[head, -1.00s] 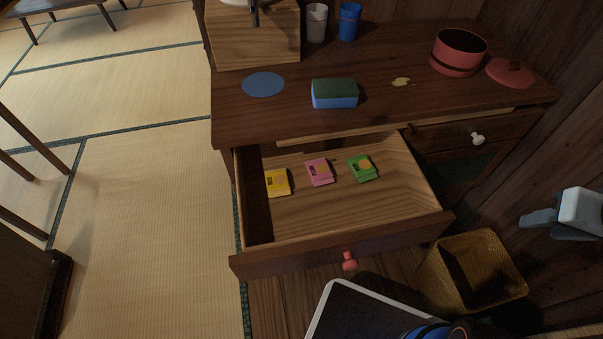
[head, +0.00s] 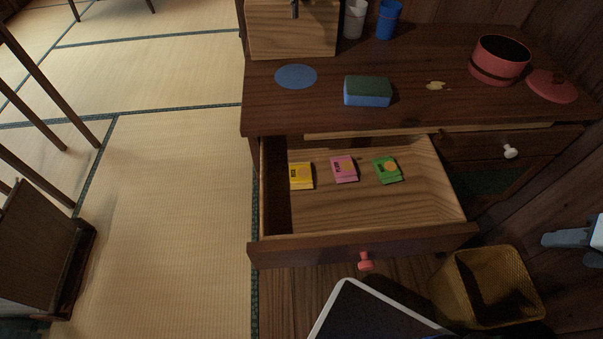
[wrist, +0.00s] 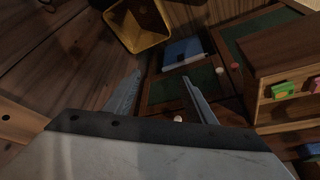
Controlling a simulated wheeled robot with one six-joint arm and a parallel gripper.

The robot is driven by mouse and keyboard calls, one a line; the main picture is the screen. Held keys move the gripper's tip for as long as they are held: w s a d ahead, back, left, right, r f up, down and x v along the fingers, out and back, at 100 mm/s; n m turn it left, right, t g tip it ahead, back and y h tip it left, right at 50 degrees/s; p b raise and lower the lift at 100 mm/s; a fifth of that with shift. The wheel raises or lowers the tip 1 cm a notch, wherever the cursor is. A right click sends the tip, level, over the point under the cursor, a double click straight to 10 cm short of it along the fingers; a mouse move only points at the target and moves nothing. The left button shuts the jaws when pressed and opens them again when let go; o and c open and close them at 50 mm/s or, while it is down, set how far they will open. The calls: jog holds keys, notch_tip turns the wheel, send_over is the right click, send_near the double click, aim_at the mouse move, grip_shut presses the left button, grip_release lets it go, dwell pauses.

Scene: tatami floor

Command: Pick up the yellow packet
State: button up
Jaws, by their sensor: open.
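The yellow packet (head: 301,176) lies in the open drawer (head: 450,213), at the left of a row of packets, near the drawer's left wall. My gripper (head: 570,245) shows only partly at the right edge of the head view, right of the drawer and well apart from the packet. In the wrist view my gripper (wrist: 160,92) has its two fingers spread with nothing between them. The yellow packet cannot be made out in the wrist view.
A pink packet (head: 344,169) and a green packet (head: 387,170) lie beside it. The desk top (head: 420,110) above holds a sponge (head: 368,91) and a red pot (head: 499,60). A wicker bin (head: 485,290) stands right of the drawer.

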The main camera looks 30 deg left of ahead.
jog(key=shift+o, duration=0.7)
jog(key=shift+w+a+r, duration=0.15)
jog(key=shift+a, duration=0.05)
jog(key=w+a+r+n+g+y, duration=0.15)
jog(key=w+a+r, duration=0.25)
jog(key=a, duration=0.8)
jog(key=w+a+r+n+g, duration=0.25)
jog(key=w+a+r, duration=0.2)
jog(key=a, duration=0.75)
jog(key=n+h, duration=0.2)
jog(key=n, duration=0.1)
send_over(301, 172)
jog(key=shift+g+y, duration=0.25)
jog(key=shift+g, duration=0.15)
jog(key=f, duration=1.1)
jog(key=shift+s+a+f, duration=0.2)
jog(key=shift+a+f, duration=0.1)
jog(key=shift+f, duration=0.05)
jog(key=shift+w+d+f, duration=0.1)
jog(key=shift+d+f, duration=0.05)
jog(key=shift+f, duration=1.15)
jog(key=shift+w+d+f, duration=0.1)
jog(key=shift+d+f, duration=0.05)
jog(key=shift+f, duration=1.15)
jog(key=c, duration=1.1)
